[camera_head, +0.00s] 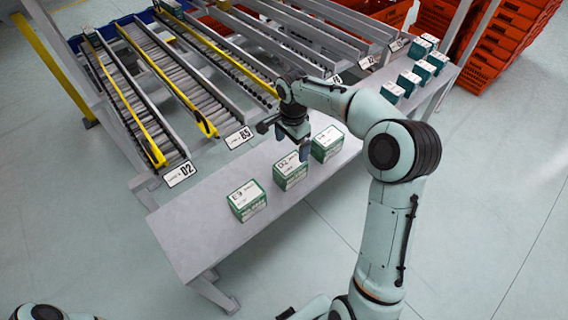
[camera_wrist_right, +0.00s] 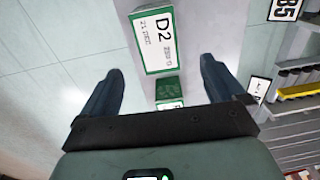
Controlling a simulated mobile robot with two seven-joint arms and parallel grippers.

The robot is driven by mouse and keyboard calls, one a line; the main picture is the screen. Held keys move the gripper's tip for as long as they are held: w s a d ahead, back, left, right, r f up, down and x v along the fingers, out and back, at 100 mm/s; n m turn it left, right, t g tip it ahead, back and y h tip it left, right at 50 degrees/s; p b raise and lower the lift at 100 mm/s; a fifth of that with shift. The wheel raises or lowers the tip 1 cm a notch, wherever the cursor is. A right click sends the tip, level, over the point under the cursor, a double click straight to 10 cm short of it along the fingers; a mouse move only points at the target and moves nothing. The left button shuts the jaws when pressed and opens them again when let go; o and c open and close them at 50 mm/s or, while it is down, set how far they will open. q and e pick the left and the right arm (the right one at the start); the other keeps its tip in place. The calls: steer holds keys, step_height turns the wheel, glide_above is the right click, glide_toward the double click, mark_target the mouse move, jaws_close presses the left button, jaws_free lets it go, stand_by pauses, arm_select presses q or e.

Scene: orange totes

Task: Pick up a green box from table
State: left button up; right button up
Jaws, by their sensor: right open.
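Several green boxes with white labelled tops stand on the grey table (camera_head: 190,237). In the head view the near row has a box marked E3 (camera_head: 247,201), a box marked D2 (camera_head: 290,172) and a third box (camera_head: 327,143). My right gripper (camera_head: 293,146) is open and empty, pointing down just above and behind the D2 box. My left gripper is out of view.
More green boxes (camera_head: 409,82) stand at the table's far right end. Sloped roller lanes (camera_head: 160,75) with yellow rails and label plates (camera_head: 180,174) line the table's back edge. Stacked orange totes (camera_head: 490,55) stand at the right. The table's left end is clear.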

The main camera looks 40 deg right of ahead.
mark_target(292, 163)
steer(key=f, duration=0.6)
steer(key=shift+s+f, duration=0.2)
steer(key=shift+s, duration=0.15)
steer(key=shift+w+a+f, duration=0.1)
steer(key=shift+f, duration=1.45)
steer(key=shift+w+a+f, duration=0.1)
steer(key=shift+f, duration=1.45)
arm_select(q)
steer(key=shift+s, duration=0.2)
arm_select(e)
steer(key=shift+c, duration=0.4)
steer(key=c, duration=1)
steer(key=shift+c, duration=0.3)
steer(key=shift+r, duration=0.15)
